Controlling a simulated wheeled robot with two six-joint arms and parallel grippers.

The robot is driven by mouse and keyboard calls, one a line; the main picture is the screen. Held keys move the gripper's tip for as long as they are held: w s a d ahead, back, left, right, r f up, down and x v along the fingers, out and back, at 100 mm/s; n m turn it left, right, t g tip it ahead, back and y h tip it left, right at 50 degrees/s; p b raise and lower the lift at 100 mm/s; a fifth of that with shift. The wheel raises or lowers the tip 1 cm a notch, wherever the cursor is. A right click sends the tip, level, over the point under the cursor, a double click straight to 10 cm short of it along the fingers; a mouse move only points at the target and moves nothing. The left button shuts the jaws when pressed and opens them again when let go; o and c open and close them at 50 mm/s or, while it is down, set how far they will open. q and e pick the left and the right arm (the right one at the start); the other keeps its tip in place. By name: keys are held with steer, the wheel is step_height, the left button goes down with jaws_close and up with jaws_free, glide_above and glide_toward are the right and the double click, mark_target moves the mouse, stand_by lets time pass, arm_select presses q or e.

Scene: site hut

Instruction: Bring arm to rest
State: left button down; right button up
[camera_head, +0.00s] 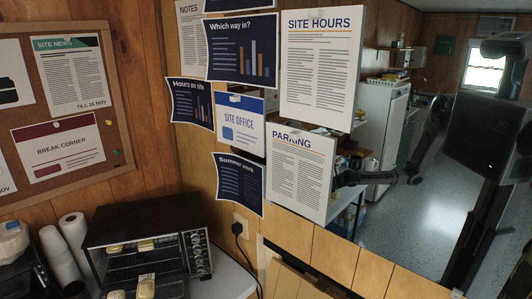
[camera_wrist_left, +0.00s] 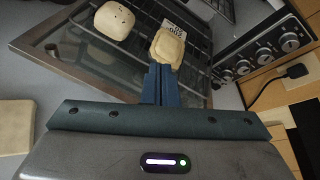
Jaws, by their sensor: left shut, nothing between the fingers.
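My left gripper (camera_wrist_left: 160,70) shows in the left wrist view, with its two blue fingers together and nothing between them. Its tips appear close to a pale square bun-like piece (camera_wrist_left: 169,48); I cannot tell whether they touch it. A rounder pale bun (camera_wrist_left: 114,20) with dark specks lies to the left. Both are at the small black oven (camera_head: 137,229), which shows at the lower left in the head view. My left gripper is outside the head view. My right gripper is not directly in view.
A knob panel (camera_wrist_left: 262,56) is right of the oven, near a plug (camera_wrist_left: 297,71). Papers (camera_head: 321,68) hang on the wall. Dark robot-like parts (camera_head: 490,125) show at right, perhaps reflected.

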arm_select(q)
steer(key=s+d+r+n+g+h, duration=0.1)
steer(key=s+d+n+g, duration=0.3)
steer(key=s+n, duration=0.55)
steer(key=s+d+r+n+g+h, duration=0.15)
steer(key=s+d+n, duration=0.45)
steer(key=s, duration=0.7)
steer(key=s+d+n+g+h, duration=0.2)
steer(key=s+d+n+g, duration=0.15)
steer(key=s+n, duration=0.7)
step_height(320, 180, down, 33)
steer(key=a+b, duration=0.2)
steer(key=b, duration=0.2)
steer(key=s+a+f+g+b, duration=0.1)
steer(key=s+f+b, duration=0.1)
steer(key=s+f, duration=0.7)
steer(key=s+f+b, duration=0.2)
steer(key=s+f, duration=0.7)
steer(key=f, duration=0.6)
steer(key=shift+s+a+f+g, duration=0.15)
steer(key=shift+s+a+g, duration=0.15)
steer(key=shift+a+g, duration=0.1)
